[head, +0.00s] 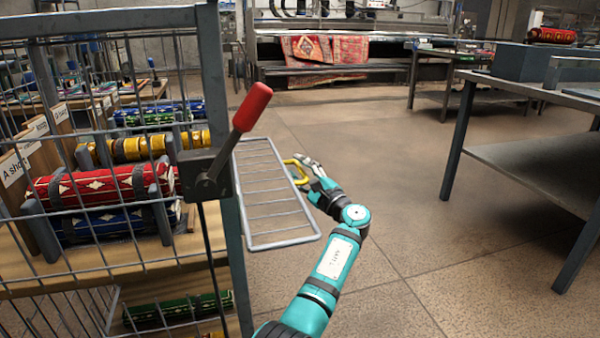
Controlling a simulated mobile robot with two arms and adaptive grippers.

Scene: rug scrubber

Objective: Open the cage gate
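The cage gate (268,202) is a grey wire panel with several horizontal bars. It stands out to the right of the cage post (225,165), swung away from the cage's front. Its yellow handle (287,162) is on the right side. A lever with a red grip (252,107) is tilted up to the right on a dark latch block (203,175) on the post.
Inside the cage (100,20), rolled rugs in red (95,190), yellow and blue lie on wooden shelves. A grey table (530,165) stands at the right. A machine with a red rug (325,50) is at the back. The floor between is clear.

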